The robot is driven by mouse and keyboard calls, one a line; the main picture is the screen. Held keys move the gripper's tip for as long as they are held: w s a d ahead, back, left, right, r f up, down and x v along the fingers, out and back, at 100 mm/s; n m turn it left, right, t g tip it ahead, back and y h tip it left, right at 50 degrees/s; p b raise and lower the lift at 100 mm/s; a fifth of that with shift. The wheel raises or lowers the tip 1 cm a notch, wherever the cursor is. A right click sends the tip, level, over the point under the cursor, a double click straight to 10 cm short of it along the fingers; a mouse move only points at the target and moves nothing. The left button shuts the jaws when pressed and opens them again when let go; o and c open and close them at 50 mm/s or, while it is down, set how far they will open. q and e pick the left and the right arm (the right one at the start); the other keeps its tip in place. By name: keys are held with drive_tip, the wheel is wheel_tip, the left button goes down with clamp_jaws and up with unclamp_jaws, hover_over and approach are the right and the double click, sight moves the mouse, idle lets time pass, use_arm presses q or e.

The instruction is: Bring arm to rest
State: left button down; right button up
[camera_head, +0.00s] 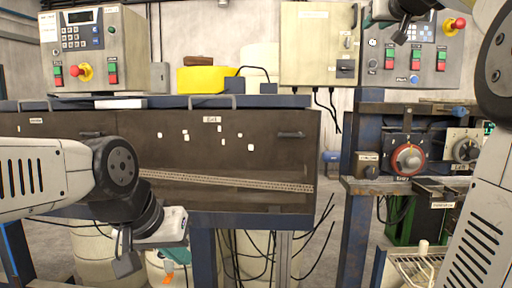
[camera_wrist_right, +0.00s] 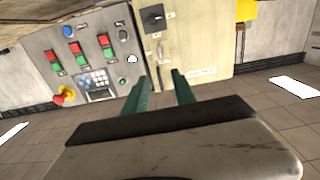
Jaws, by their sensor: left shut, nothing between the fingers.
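My left arm (camera_head: 45,177) reaches in from the left in the head view, in front of the dark workbench panel. My right arm (camera_head: 480,235) rises along the right edge of the head view. In the right wrist view, my right gripper (camera_wrist_right: 160,80) shows two teal fingers apart with nothing between them. They point toward a beige cabinet (camera_wrist_right: 190,45) and a button panel (camera_wrist_right: 88,55). Both grippers look clear of objects.
The workbench (camera_head: 225,160) carries a perforated strip (camera_head: 225,180) across its dark front. A control box (camera_head: 95,48) and a yellow object (camera_head: 207,79) stand on top. A machine with knobs (camera_head: 408,158) and a wire rack (camera_head: 415,268) stand at right. Cables hang below.

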drive_tip(key=s+a+f+g+y, duration=0.1)
drive_tip(key=s+a+f+g, duration=0.2)
drive_tip(key=f, duration=0.4)
drive_tip(key=s+a+f+y, duration=0.1)
drive_tip(key=s+a+f, duration=0.2)
drive_tip(key=a+f, duration=0.3)
drive_tip(key=s+a+f+g+y, duration=0.1)
drive_tip(key=s+a+f+g, duration=0.15)
drive_tip(key=f, duration=0.55)
drive_tip(key=s+a+f+g, duration=0.3)
drive_tip(key=s+f, duration=0.6)
drive_tip(key=f, duration=0.5)
drive_tip(key=s+a+f+n+g, duration=0.1)
drive_tip(key=s+a+f+g, duration=0.2)
drive_tip(key=s+f, duration=0.7)
wheel_tip(320, 180, down, 4)
drive_tip(key=shift+s+a+r, duration=0.1)
drive_tip(key=shift+s+a, duration=0.2)
drive_tip(key=shift+a, duration=0.15)
